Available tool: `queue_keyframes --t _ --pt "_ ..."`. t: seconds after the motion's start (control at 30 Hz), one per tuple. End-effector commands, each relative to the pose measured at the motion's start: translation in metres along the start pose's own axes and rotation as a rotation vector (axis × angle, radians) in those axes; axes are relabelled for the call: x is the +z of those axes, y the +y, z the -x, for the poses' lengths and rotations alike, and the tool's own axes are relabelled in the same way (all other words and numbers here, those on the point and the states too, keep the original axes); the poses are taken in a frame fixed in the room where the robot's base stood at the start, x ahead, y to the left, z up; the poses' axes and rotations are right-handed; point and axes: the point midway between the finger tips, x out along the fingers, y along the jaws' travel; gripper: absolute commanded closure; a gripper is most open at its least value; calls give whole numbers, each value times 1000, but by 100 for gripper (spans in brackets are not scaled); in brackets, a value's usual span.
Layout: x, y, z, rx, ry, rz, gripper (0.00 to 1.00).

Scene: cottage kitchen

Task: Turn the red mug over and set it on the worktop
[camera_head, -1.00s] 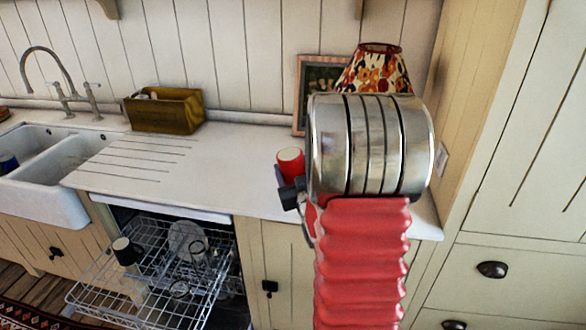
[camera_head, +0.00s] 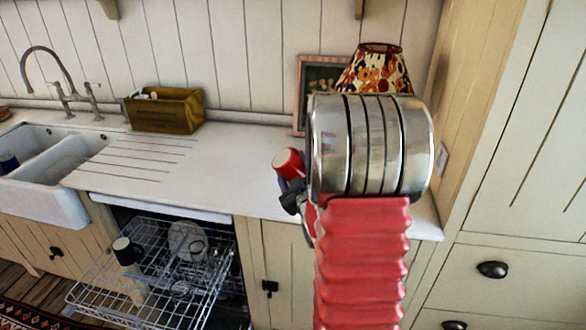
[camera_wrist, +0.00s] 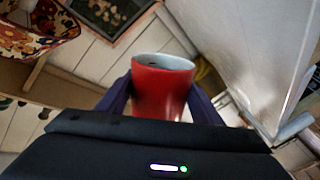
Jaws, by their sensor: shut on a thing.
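The red mug (camera_head: 290,166) is in my gripper above the front of the worktop (camera_head: 225,172). In the head view it is tilted, with its pale round end facing up and to the left. In the wrist view the mug (camera_wrist: 160,92) is between the two dark fingers, its pale end away from the palm. My gripper (camera_wrist: 160,100) is shut on the mug's sides. My arm hides part of the worktop and the gripper's right side in the head view.
A yellow-brown box (camera_head: 165,112) stands at the back of the worktop. A picture frame (camera_head: 303,80) and a flowered lampshade (camera_head: 375,70) are behind my arm. The open dishwasher rack (camera_head: 165,275) juts out below. The worktop's middle is clear, left of the mug.

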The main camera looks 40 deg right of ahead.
Motion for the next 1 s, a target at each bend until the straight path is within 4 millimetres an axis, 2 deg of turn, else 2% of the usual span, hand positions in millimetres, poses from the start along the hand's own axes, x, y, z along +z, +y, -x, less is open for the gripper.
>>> queue_keyframes --t 0.6,1.0 --pt "0 1 0 2 1 477 76" --pt "0 1 0 2 1 532 76"
